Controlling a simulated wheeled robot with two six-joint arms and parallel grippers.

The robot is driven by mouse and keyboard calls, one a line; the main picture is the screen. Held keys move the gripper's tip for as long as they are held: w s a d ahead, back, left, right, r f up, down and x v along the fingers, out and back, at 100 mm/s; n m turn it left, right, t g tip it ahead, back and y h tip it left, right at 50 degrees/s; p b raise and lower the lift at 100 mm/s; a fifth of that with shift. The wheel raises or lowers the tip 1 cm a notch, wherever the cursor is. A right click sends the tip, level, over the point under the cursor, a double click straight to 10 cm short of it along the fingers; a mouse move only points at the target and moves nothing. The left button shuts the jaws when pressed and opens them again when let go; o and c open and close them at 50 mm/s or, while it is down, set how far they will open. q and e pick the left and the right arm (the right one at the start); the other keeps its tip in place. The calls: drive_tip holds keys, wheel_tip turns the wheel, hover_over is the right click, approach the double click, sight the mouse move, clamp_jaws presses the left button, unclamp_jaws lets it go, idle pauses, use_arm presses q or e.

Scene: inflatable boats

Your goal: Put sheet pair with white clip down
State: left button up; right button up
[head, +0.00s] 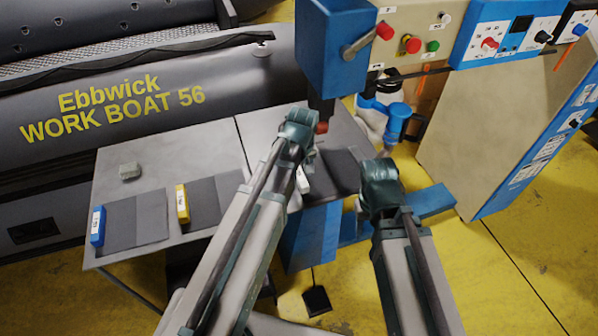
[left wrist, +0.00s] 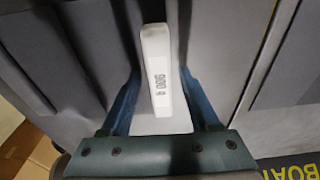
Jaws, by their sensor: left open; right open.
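The white clip (head: 303,180) lies on the grey table at the left edge of its dark sheet pair (head: 343,168). In the left wrist view, the white clip (left wrist: 158,75), marked 006, stands between my two blue fingers with gaps on both sides. The sheets (left wrist: 85,45) spread to its left there. My left gripper (head: 305,158) is open above the clip and is not holding it. My left arm hides part of the table. My right gripper (head: 380,172) is open and empty, right of the sheets near the table's right end; its fingers are mostly hidden.
The table (head: 140,262) also holds a sheet pair with a blue clip (head: 97,226), one with a yellow clip (head: 182,204), and a small grey block (head: 129,171). A blue press head (head: 333,45) hangs close to my left gripper. The boat (head: 150,95) lies behind.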

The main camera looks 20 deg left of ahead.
use_arm(q)
wheel_tip(320, 180, up, 12)
drive_tip(key=s+p, duration=0.1)
drive_tip(key=p, duration=1.1)
drive_tip(key=s+d+m+g, duration=0.1)
drive_tip(key=s+d+m, duration=0.9)
drive_tip(key=s, duration=0.3)
drive_tip(key=shift+s+d+m, duration=0.15)
drive_tip(key=shift+d+m, duration=0.1)
drive_tip(key=shift+m, duration=0.05)
use_arm(e)
wheel_tip(320, 180, up, 12)
